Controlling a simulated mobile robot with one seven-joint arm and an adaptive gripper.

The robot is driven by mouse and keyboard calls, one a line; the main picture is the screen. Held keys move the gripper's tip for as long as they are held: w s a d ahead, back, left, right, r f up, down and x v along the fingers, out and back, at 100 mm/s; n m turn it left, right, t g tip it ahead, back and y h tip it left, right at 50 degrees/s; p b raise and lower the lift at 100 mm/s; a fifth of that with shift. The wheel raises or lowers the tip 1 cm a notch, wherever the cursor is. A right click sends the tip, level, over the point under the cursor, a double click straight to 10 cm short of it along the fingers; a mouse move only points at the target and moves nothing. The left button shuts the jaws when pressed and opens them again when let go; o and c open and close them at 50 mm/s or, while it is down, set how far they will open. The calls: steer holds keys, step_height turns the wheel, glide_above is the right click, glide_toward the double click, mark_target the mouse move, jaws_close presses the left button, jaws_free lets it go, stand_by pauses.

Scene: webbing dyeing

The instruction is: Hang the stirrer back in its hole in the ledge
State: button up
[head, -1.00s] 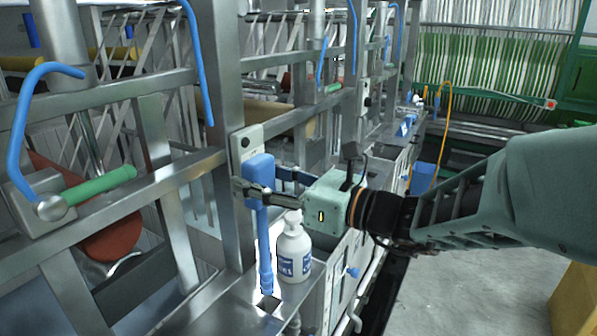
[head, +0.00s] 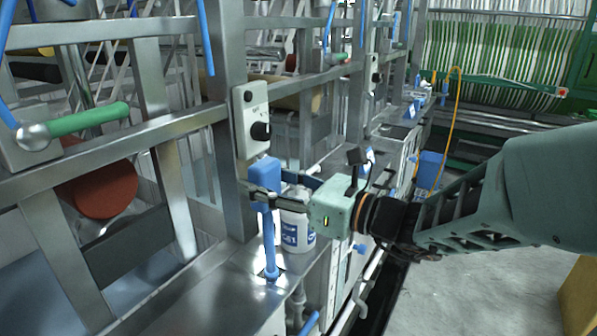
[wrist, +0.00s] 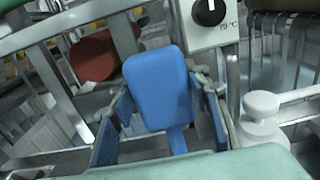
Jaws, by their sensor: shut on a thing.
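The blue stirrer (head: 268,232) hangs upright from my gripper (head: 268,192), with its block-shaped head on top. My gripper is shut on it just below the head, with one finger on each side. The wrist view shows the wide blue head (wrist: 158,88) between the fingers (wrist: 160,125). The shaft runs down to the metal ledge (head: 225,285). Its lower end meets a dark opening in a bright patch of the ledge. I cannot tell how deep it reaches, and the shaft hides most of the hole.
A white bottle (head: 298,235) with a blue label stands on the ledge just right of the stirrer, partly behind my gripper. A grey control box (head: 250,118) with a black knob is on the post above. Steel rails and a green handle (head: 90,118) are at left.

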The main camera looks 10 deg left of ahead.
mark_target(274, 255)
steer(key=shift+f+b, duration=6.8)
steer(key=shift+f, duration=1.65)
steer(key=o, duration=1.7)
steer(key=shift+o, duration=0.2)
steer(key=v, duration=1.2)
